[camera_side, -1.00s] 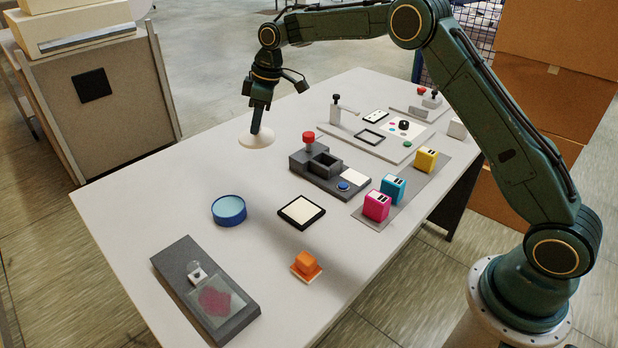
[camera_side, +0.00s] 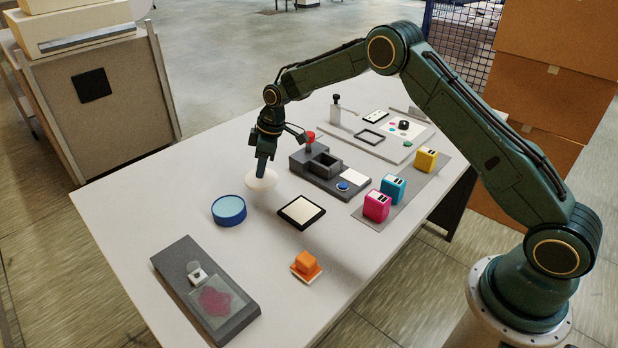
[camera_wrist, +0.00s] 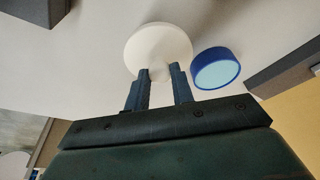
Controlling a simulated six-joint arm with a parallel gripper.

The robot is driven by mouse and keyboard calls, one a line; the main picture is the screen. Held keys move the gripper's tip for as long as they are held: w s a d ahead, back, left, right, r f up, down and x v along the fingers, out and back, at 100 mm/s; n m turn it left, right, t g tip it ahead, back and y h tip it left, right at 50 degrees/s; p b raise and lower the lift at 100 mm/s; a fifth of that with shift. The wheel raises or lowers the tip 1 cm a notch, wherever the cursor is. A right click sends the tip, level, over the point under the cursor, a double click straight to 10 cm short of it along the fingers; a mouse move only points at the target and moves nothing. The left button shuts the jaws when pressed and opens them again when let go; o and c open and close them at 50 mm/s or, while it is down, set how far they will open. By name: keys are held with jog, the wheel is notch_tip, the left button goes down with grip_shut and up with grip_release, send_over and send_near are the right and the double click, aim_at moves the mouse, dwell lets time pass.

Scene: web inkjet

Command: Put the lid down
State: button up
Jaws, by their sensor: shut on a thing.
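The lid (camera_side: 262,180) is a white round disc, held level by my gripper (camera_side: 261,172) near the table, close to the blue round container. I cannot tell from the side view how far it is above the table. In the wrist view the lid (camera_wrist: 158,45) lies at the fingertips of my gripper (camera_wrist: 160,82), which is shut on it; the part it grips is mostly hidden by the fingers. The blue round container (camera_side: 229,210) with a light blue inside stands to the lid's lower left, apart from it. It also shows in the wrist view (camera_wrist: 216,68), right of the lid.
A dark-framed white pad (camera_side: 301,212) and a grey block fixture with a red knob (camera_side: 322,165) lie to the right. An orange block (camera_side: 306,263) and a grey slab (camera_side: 203,290) are nearer the front. Magenta, cyan and yellow cartridges (camera_side: 392,188) stand at right. The table (camera_side: 140,205) is clear at left.

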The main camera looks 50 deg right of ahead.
aim_at(274, 177)
jog(key=shift+f, duration=2.1)
jog(key=shift+f, duration=0.15)
jog(key=o, duration=1)
jog(key=v, duration=1.2)
